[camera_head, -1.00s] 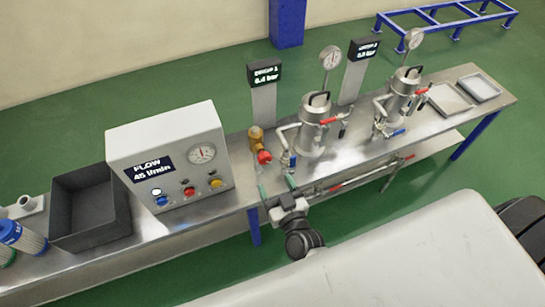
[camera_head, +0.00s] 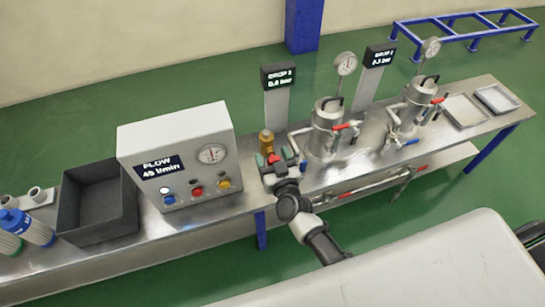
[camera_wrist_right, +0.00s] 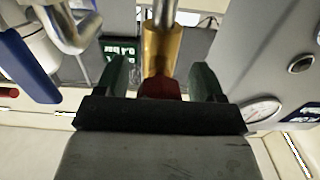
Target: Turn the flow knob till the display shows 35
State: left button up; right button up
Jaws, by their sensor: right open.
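The white flow box (camera_head: 190,150) has a dark display (camera_head: 160,167) that reads FLOW 45 l/min. The brass valve (camera_head: 267,141) stands on the bench to the right of the box, with a red knob (camera_head: 274,159) on its near side. My right gripper (camera_head: 280,162) is open at the knob. In the right wrist view the red knob (camera_wrist_right: 161,88) sits between the two green fingers of my right gripper (camera_wrist_right: 160,78), with the brass valve body (camera_wrist_right: 161,45) beyond. Gaps show on both sides of the knob there. My left gripper is not in view.
Two steel pots (camera_head: 326,130) with pipes, levers and gauges stand right of the valve. A blue lever (camera_wrist_right: 22,65) is close to the gripper in the right wrist view. A dark bin (camera_head: 90,205) stands left of the box. Trays lie at the right end.

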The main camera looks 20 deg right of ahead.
jog(key=c, duration=0.9)
jog(key=shift+m, duration=0.3)
jog(key=m, duration=0.3)
jog(key=shift+m, duration=0.3)
jog(key=m, duration=0.5)
jog(key=shift+a, duration=0.1)
jog(key=shift+m, duration=0.4)
jog(key=o, duration=0.9)
